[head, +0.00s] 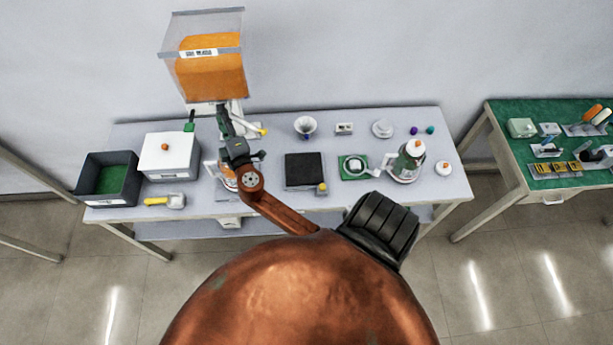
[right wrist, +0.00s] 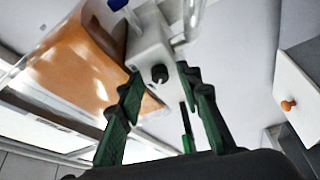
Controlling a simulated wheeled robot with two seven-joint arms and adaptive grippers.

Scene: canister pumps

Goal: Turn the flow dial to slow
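A clear dispenser with orange contents (head: 208,70) is mounted on the wall above the back left of the bench. In the right wrist view, its white housing (right wrist: 150,52) carries a small black dial (right wrist: 159,74). The dial's setting cannot be read, and in the head view my right gripper and arm hide it. My right gripper (head: 223,112) is raised in front of the dispenser's lower part. Its green-padded fingers, also in the right wrist view (right wrist: 163,90), are spread with nothing between them. The dial shows between and beyond the fingertips, with no clear contact. My left gripper is not in view.
A white box with an orange knob (head: 169,152) and a dark open bin (head: 107,180) stand at the bench's left. A green-topped table (head: 545,115) is far right.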

